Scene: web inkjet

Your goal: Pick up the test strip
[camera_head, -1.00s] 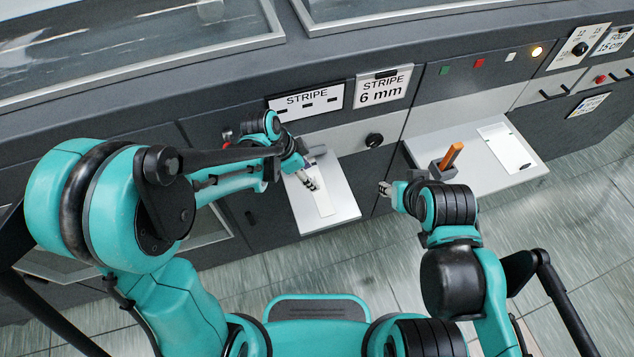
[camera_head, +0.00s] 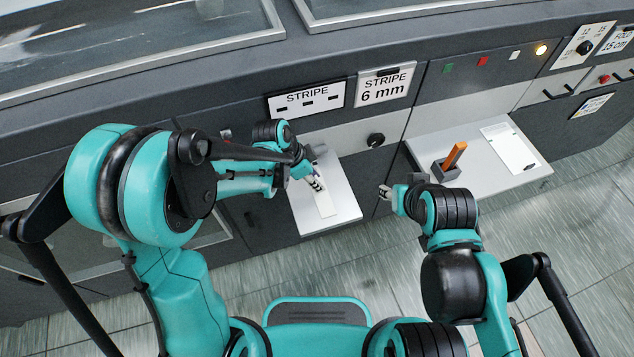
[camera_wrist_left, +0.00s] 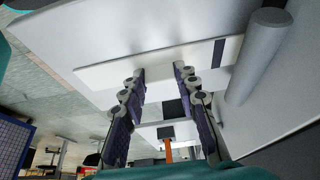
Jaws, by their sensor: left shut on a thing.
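The test strip (camera_head: 326,204) is a thin white strip on the pale shelf (camera_head: 345,203) below the STRIPE sign. In the left wrist view the strip (camera_wrist_left: 205,57) runs across in front of the fingers and has a dark band near its right end. My left gripper (camera_head: 317,185) is at the strip, shut on it; in the left wrist view its two fingertips (camera_wrist_left: 159,72) meet the strip's near edge with a gap between them. Whether the strip is clear of the shelf cannot be told. My right gripper (camera_head: 385,192) is apart, between the two shelves; its jaws are too small to read.
A second shelf (camera_head: 480,175) at the right bears a dark holder with an orange-handled tool (camera_head: 456,153) and a white sheet (camera_head: 509,148). A grey cylinder (camera_wrist_left: 258,55) lies close beside the strip's banded end. The machine front (camera_head: 225,130) stands behind the shelf.

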